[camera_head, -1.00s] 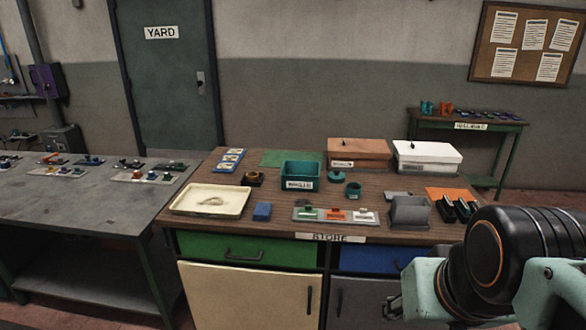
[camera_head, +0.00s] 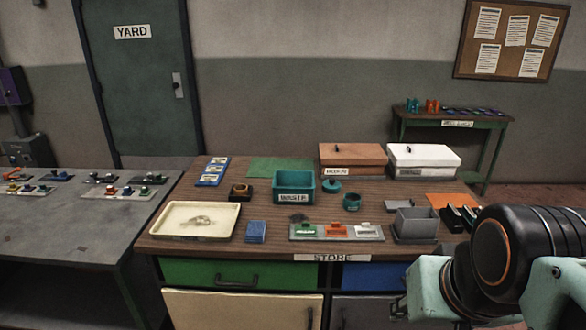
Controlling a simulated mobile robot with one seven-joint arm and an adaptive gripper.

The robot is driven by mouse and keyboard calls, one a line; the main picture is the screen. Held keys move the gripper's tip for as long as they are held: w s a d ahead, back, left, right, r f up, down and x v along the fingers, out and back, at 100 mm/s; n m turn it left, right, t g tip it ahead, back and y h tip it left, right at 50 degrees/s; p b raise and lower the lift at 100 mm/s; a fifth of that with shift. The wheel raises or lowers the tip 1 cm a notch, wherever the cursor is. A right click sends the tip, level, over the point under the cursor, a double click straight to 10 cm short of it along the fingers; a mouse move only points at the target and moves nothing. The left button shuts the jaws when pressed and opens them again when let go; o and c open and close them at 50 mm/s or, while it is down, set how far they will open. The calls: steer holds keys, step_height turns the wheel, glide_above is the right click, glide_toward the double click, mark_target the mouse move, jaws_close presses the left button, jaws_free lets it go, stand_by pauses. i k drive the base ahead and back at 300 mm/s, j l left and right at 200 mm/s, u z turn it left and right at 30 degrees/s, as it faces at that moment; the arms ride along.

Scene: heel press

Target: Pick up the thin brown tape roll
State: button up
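A small brown, dark-topped piece (camera_head: 240,190) sits on the wooden table left of the teal bin; it is too small to tell whether it is the thin brown tape roll. A pale ring-like thing (camera_head: 200,221) lies in the cream tray (camera_head: 170,232). My arm fills the lower right. Only a small dark bit, perhaps of my gripper (camera_head: 398,308), shows past my arm's pale link, in front of the table and apart from everything on it. Its fingers are too hidden to read.
The table also holds a teal bin (camera_head: 294,198), a blue block (camera_head: 256,232), a grey strip of coloured pieces (camera_head: 300,237), a grey open box (camera_head: 416,225) and two lidded boxes (camera_head: 352,160) (camera_head: 424,161) at the back. A grey bench (camera_head: 70,220) stands at left.

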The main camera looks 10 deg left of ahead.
mark_target(241, 191)
steer(key=i+j+z, duration=0.3)
steer(key=i+j, duration=0.15)
steer(key=j, duration=0.2)
steer(key=i+j+z, duration=0.1)
steer(key=j, duration=0.3)
steer(key=i+j+z, duration=0.15)
steer(key=i+j, duration=0.15)
steer(key=j, duration=0.05)
